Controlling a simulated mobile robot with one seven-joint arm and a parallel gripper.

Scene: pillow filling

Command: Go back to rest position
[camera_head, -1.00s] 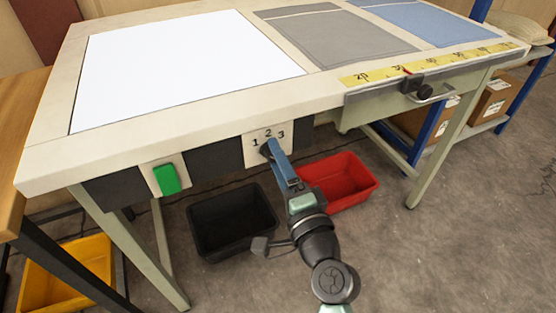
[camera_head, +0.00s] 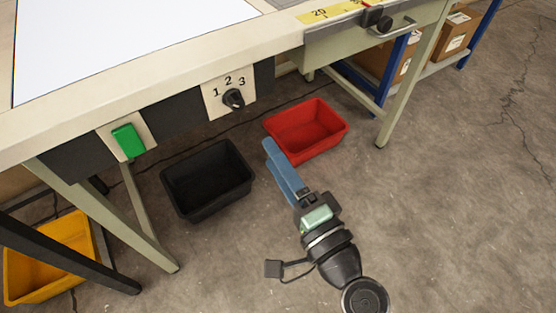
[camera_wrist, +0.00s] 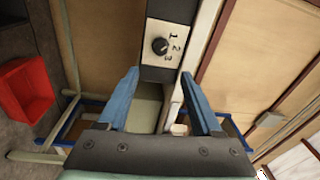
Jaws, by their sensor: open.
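My gripper (camera_head: 268,146) has blue fingers and is in front of the table, below its front edge, over the floor between the black bin and the red bin. In the wrist view the two blue fingers (camera_wrist: 160,72) stand apart with nothing between them. A black rotary knob (camera_head: 233,98) sits on a white plate marked 1, 2, 3 on the table's front. The knob also shows in the wrist view (camera_wrist: 160,46), beyond the fingertips and not touched by them. In the head view the knob's pointer direction is hard to tell.
A green button (camera_head: 128,140) is left of the knob. A black bin (camera_head: 176,192), a red bin (camera_head: 270,127) and a yellow bin (camera_head: 84,228) stand on the floor. The worktable (camera_head: 150,68) has a drawer with a handle at right. Concrete floor is clear at right.

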